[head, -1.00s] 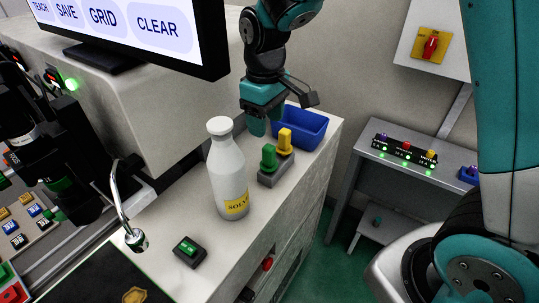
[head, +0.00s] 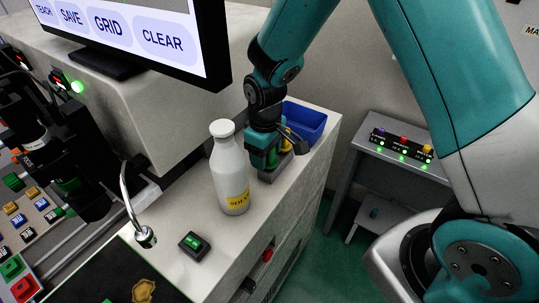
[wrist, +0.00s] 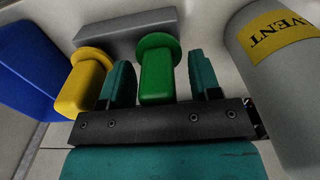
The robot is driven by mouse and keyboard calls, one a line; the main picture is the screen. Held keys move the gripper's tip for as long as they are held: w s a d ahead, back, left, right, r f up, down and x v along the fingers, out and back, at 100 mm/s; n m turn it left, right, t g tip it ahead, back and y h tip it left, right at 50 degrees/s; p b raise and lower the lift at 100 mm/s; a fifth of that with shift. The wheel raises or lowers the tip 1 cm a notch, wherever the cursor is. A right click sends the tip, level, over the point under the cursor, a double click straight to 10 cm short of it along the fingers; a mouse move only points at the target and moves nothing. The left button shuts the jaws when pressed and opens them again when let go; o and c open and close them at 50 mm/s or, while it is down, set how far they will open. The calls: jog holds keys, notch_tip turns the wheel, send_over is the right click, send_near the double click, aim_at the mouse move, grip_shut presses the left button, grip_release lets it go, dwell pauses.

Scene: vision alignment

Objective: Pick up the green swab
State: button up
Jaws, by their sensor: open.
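The green swab (wrist: 158,62) stands in a grey holder (wrist: 125,32) beside the yellow swab (wrist: 85,85). My gripper (wrist: 161,76) is open, with one finger on each side of the green swab's handle. In the wrist view, gaps show between the handle and both fingers. The left finger sits between the green and yellow swabs. In the head view, my gripper (head: 264,150) is down at the holder (head: 272,176) and hides most of the green swab. The yellow swab is partly hidden there too.
A white solvent bottle (head: 228,168) stands close to the left of my gripper; it also shows at the right of the wrist view (wrist: 285,85). A blue bin (head: 308,120) is behind the holder. A small switch box (head: 194,244) lies on the counter in front.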

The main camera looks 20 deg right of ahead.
jog(key=c, duration=1)
jog(key=shift+r, duration=0.1)
notch_tip(320, 180, up, 20)
jog(key=b, duration=0.3)
jog(key=shift+o, duration=0.8)
jog(key=shift+c, duration=0.4)
